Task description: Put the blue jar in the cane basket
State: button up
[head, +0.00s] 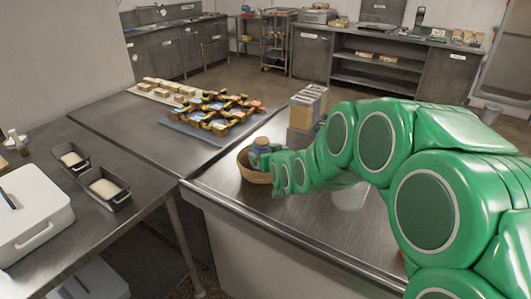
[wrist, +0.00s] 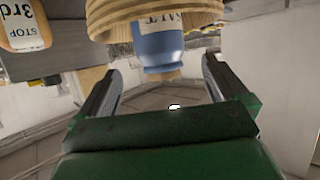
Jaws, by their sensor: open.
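The blue jar (wrist: 158,45) has a pale label and what looks like a tan stopper; the wrist view shows it upside down. It stands in the cane basket (wrist: 105,22), its lower part hidden behind the rim and its top sticking out. In the head view the jar (head: 261,144) shows inside the basket (head: 246,171) near the counter's corner. My gripper (wrist: 159,68) is open, with its fingers apart on either side of the jar in the wrist view and no visible grip on it. In the head view my arm hides part of the basket's right side.
Upright labelled boxes (head: 305,105) stand behind the basket. A blue tray (head: 190,133) of packets and a board of loaves (head: 165,92) lie on the farther counter. Loaf tins (head: 107,187) and a white case (head: 32,215) are at left. The counter front is clear.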

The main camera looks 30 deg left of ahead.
jog(key=shift+v, duration=2.1)
